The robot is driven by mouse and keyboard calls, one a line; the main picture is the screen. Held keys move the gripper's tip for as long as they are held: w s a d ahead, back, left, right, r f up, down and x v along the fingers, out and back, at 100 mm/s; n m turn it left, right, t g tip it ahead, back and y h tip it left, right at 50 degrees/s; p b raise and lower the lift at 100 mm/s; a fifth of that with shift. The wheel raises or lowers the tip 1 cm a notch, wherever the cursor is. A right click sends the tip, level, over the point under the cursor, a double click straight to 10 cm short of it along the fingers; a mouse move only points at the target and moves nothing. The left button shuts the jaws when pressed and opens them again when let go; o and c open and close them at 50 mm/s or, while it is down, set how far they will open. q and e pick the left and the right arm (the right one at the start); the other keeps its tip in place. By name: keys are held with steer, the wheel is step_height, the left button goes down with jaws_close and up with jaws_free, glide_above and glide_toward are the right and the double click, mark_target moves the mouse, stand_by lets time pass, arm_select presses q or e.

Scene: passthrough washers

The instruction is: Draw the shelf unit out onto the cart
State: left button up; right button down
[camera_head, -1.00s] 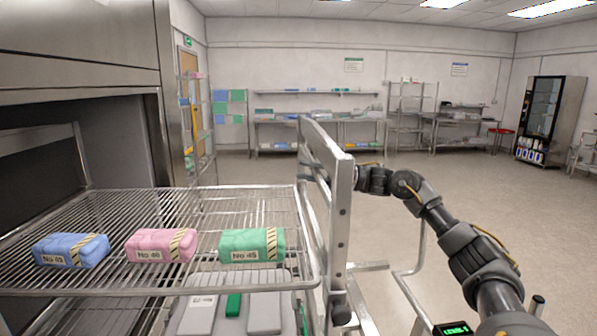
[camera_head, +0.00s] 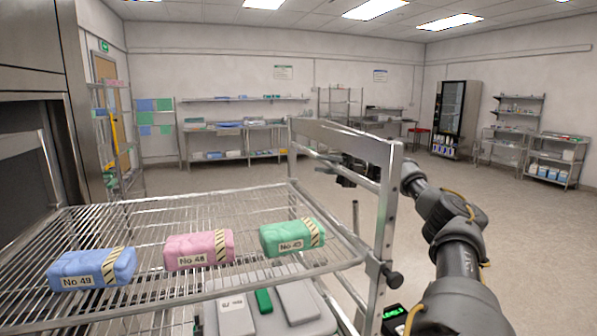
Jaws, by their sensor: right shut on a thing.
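The shelf unit's upper wire shelf (camera_head: 150,222) stands out to the right of the dark washer opening (camera_head: 22,165). It carries a blue pack marked No 49 (camera_head: 92,270), a pink pack marked No 48 (camera_head: 199,250) and a green pack (camera_head: 292,237). A metal upright end frame (camera_head: 385,215) with a black knob stands at its right end. My right gripper (camera_head: 345,170) is at the far side of this frame, shut on a part of it; the exact contact is partly hidden. My left gripper is out of view. I cannot clearly make out the cart.
Grey cases and a green item (camera_head: 264,300) lie on a lower level, seen through the wires. The washer's steel front (camera_head: 68,110) is close on the left. Open floor (camera_head: 490,225) lies to the right. Benches and racks line the far walls.

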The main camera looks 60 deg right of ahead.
steer(key=shift+v, duration=0.8)
steer(key=shift+r, duration=0.15)
steer(key=c, duration=1.3)
jaws_free()
steer(key=shift+d, duration=0.1)
